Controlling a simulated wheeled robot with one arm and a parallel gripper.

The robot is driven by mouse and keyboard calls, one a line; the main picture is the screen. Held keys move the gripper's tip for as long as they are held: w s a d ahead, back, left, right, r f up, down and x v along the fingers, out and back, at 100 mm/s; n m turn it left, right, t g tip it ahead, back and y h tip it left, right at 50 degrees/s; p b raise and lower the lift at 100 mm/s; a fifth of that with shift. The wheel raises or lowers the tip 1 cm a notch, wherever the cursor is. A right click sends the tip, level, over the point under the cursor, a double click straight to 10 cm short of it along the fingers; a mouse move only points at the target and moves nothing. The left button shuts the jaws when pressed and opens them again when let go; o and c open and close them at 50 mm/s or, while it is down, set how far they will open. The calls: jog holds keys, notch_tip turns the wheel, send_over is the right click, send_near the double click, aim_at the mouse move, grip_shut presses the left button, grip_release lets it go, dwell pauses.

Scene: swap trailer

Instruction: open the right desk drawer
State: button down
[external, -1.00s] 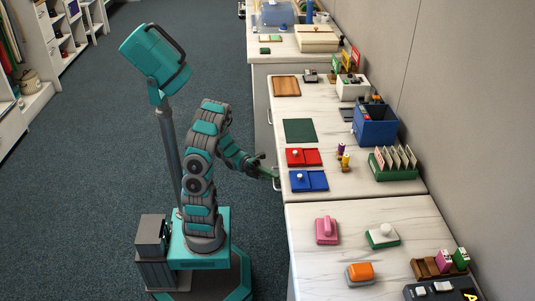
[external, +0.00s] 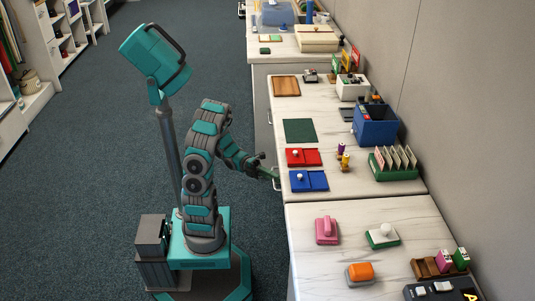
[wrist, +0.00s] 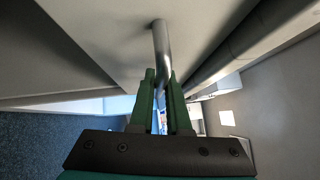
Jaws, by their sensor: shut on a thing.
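The desk (external: 330,120) has a pale top and a light front. In the wrist view a silver bar handle (wrist: 160,45) stands out from a pale drawer front (wrist: 90,45). My gripper (wrist: 160,100) has its two green fingers closed on this handle. In the external view my gripper (external: 275,177) is at the desk's front edge, beside the blue tray on the top. It hides most of the handle there. No gap at the drawer front can be made out in the external view.
On the desk top, a blue tray (external: 318,182) and a red tray (external: 313,159) lie close to the front edge near my arm. A second pale desk (external: 350,208) adjoins on the near side. The carpet (external: 110,130) left of my base is clear.

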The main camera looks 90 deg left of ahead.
jog(key=shift+s, duration=0.1)
jog(key=s+p, duration=0.5)
jog(key=s, duration=0.8)
jog(key=shift+s, duration=0.4)
jog(key=shift+a+f, duration=0.1)
jog(key=c, duration=0.9)
grip_release()
